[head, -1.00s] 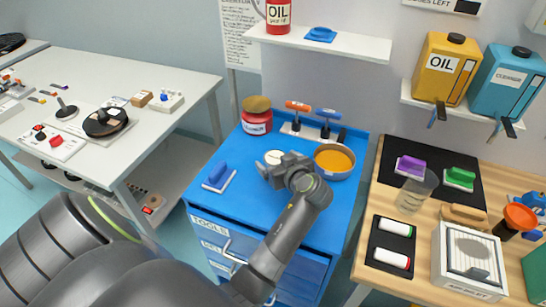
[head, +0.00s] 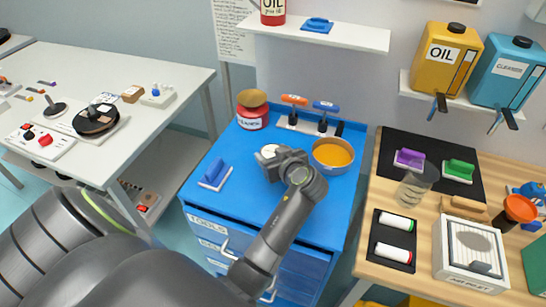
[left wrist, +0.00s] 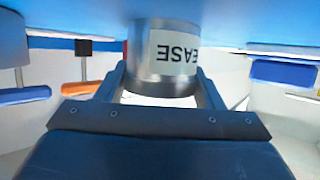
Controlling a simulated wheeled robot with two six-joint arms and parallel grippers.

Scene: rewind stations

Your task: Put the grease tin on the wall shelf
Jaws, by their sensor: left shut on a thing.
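The grease tin shows in the left wrist view (left wrist: 155,50) as a silver cylinder with a white label reading "EASE", upside down in the picture. In the head view its pale round top (head: 267,151) shows on the blue tool cart, partly hidden by my gripper. My left gripper (head: 277,161) is shut around the tin, one finger on each side. The tin is at the blue top; I cannot tell whether it touches it. The white wall shelf (head: 355,38) is above and behind the cart, with a red oil can (head: 273,12) and a blue item (head: 317,25) on it. My right gripper is not in view.
On the cart are a red jar (head: 252,117), an orange-filled bowl (head: 333,156), a tool rack (head: 308,126) and a blue-handled block (head: 214,174). A lower shelf at right holds yellow (head: 440,70) and teal (head: 503,72) jugs. The wall shelf's right part is bare.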

